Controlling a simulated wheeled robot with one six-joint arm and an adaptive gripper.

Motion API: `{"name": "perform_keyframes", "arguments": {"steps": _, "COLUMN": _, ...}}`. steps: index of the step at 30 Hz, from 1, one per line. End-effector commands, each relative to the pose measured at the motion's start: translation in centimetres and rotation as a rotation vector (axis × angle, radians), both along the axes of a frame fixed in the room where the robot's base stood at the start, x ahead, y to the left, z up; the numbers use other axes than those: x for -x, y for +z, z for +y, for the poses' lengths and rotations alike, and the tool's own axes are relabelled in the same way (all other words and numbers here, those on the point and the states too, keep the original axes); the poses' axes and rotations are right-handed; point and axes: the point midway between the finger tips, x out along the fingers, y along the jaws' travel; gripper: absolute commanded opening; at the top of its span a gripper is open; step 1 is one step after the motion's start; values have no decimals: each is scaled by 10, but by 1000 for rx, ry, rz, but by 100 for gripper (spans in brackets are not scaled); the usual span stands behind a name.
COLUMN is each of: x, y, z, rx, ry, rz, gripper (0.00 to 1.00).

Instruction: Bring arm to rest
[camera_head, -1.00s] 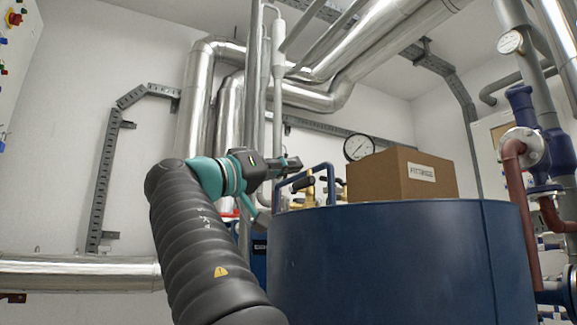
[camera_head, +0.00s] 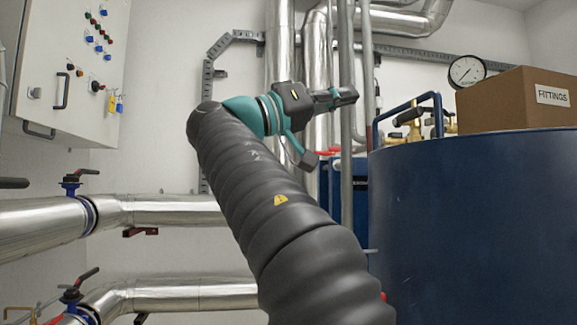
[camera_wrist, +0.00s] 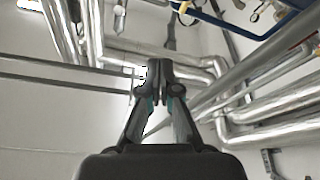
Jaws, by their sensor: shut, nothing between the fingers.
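My gripper (camera_head: 347,97) is in the middle of the head view, at the end of my raised arm. It points right, toward the blue tank, and stays apart from it. In the wrist view my gripper (camera_wrist: 158,68) has its two fingers together with nothing between them. Silver pipes and a pale wall show beyond the fingers.
A blue tank (camera_head: 470,215) stands at right, with a cardboard fittings box (camera_head: 515,100), a gauge (camera_head: 467,71) and a blue tubular handle (camera_head: 405,115). Vertical pipes (camera_head: 346,150) stand behind my gripper. A control cabinet (camera_head: 75,75) hangs at left above insulated pipes (camera_head: 160,210).

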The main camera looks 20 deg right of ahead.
Motion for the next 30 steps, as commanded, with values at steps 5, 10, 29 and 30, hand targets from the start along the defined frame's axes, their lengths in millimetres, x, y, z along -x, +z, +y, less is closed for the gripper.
{"name": "perform_keyframes", "arguments": {"steps": 5, "x": 0, "y": 0, "z": 0, "rx": 0, "ry": -3, "rz": 9, "gripper": 0}}
{"name": "perform_keyframes", "arguments": {"steps": 10, "x": -37, "y": -16, "z": 4, "rx": -14, "ry": 90, "rz": 162, "gripper": 0}}
{"name": "perform_keyframes", "arguments": {"steps": 29, "x": -111, "y": -352, "z": 56, "rx": -524, "ry": 809, "rz": 1023, "gripper": 0}}
{"name": "perform_keyframes", "arguments": {"steps": 30, "x": -100, "y": -372, "z": 59, "rx": -574, "ry": 847, "rz": 1046, "gripper": 0}}
